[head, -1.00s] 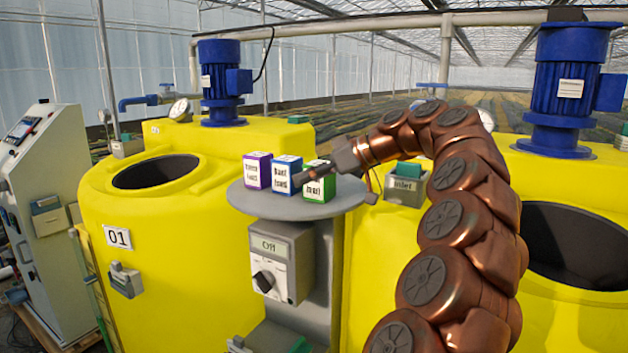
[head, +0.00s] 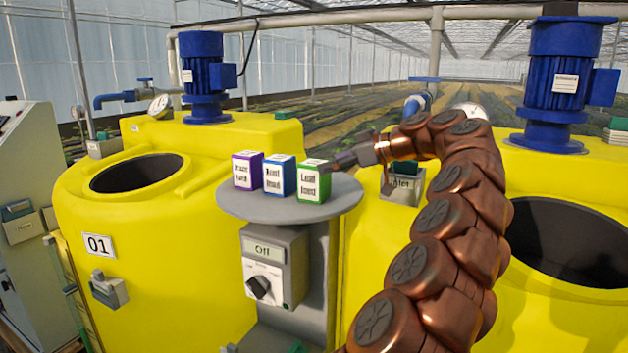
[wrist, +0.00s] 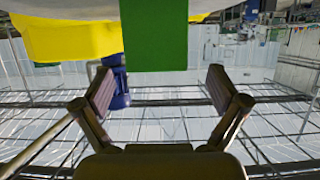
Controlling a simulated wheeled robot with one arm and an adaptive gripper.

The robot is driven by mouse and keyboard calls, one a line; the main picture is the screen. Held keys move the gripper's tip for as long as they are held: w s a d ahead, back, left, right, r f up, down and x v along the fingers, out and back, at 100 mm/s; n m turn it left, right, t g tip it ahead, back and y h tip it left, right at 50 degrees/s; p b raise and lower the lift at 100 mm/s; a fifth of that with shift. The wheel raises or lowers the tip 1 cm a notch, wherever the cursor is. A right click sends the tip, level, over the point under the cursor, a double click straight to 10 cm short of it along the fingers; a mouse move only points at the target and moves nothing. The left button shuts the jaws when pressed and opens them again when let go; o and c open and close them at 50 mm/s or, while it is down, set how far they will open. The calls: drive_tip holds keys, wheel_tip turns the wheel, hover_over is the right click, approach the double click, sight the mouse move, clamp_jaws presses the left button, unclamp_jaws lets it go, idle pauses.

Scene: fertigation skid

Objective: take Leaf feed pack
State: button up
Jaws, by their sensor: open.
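The Leaf feed pack (head: 312,183) is a green box with a white label, standing upright at the right of a row of three packs on a round grey table. My gripper (head: 335,162) is at its upper right side in the head view, at the end of my copper arm. In the wrist view the green pack (wrist: 154,40) shows at the top centre, between and beyond the fingertips of my gripper (wrist: 158,80). The fingers are spread with nothing between them. The head view does not clearly show whether a finger touches the pack.
A blue pack (head: 279,176) stands close left of the green one, and a purple pack (head: 247,171) beyond it. The round grey table (head: 285,210) has bare room in front. Below is a control box (head: 270,283) reading Off. Yellow tanks (head: 150,225) flank the table.

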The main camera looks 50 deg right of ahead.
sight(314, 167)
drive_tip(key=shift+w+a+f+p, duration=0.15)
drive_tip(key=shift+w+p, duration=0.6)
drive_tip(key=shift+w, duration=0.2)
drive_tip(key=shift+p+x, duration=0.6)
drive_tip(key=shift+x, duration=1.05)
drive_tip(key=shift+f, duration=0.1)
drive_tip(key=shift+c, duration=0.3)
drive_tip(key=c, duration=1.5)
